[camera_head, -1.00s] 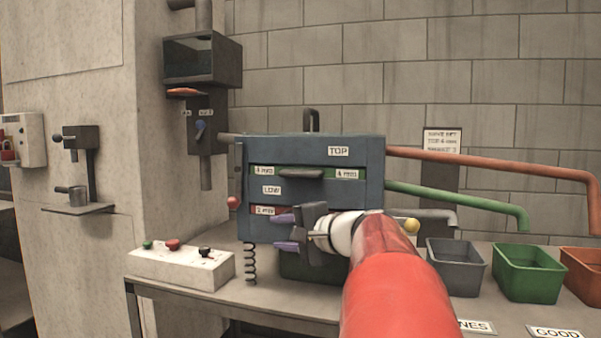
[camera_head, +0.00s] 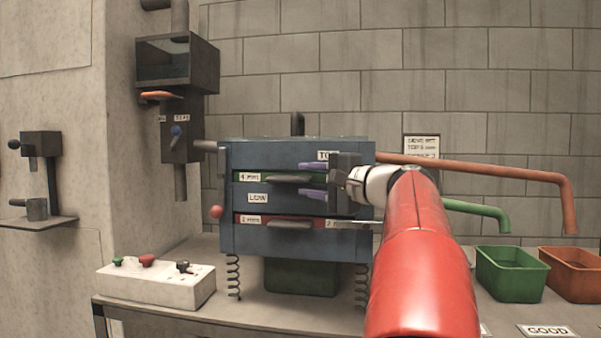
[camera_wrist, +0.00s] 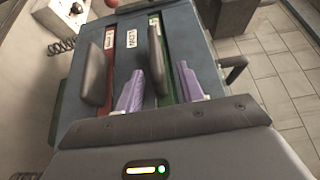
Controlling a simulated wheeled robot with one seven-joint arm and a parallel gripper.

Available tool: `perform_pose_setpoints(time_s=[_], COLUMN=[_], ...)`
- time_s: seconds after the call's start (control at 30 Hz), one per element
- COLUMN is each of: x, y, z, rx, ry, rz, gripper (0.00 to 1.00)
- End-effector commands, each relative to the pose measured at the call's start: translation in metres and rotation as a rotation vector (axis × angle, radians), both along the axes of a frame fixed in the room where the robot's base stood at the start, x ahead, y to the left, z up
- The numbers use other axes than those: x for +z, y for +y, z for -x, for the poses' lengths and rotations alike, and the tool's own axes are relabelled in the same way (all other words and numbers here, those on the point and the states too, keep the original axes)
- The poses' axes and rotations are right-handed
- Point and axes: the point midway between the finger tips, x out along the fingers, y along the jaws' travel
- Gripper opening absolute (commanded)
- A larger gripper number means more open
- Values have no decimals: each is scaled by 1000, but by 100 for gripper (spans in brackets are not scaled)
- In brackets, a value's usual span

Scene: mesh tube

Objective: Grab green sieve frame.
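The green sieve frame (camera_head: 252,178) sits in the upper slot of the blue-grey sieve box, with a "4 mm" label and a dark handle (camera_head: 290,180) on its front. It also shows as a green strip in the wrist view (camera_wrist: 166,62), its dark handle (camera_wrist: 157,62) standing out from it. My gripper (camera_head: 313,180) is open in front of the box's right half, its purple fingers apart. In the wrist view the fingers (camera_wrist: 160,90) lie either side of the green frame's handle end. I cannot tell whether they touch it.
A red sieve frame (camera_head: 275,221) with its own handle is in the lower slot. A white control box (camera_head: 157,284) stands left on the table. Orange (camera_head: 500,171) and green (camera_head: 480,209) pipes run right, above green (camera_head: 512,275) and orange (camera_head: 572,272) bins.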

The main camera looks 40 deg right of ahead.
Motion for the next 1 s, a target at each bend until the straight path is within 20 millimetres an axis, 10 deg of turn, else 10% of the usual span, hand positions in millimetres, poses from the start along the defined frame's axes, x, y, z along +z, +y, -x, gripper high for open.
perform_pose_setpoints(time_s=[0.6, 1.0], x=[-4, -4], y=[13, 13], z=[-47, -46], rx=[-1, -1], ry=[0, 1], rz=[1, 1], gripper=[38, 0])
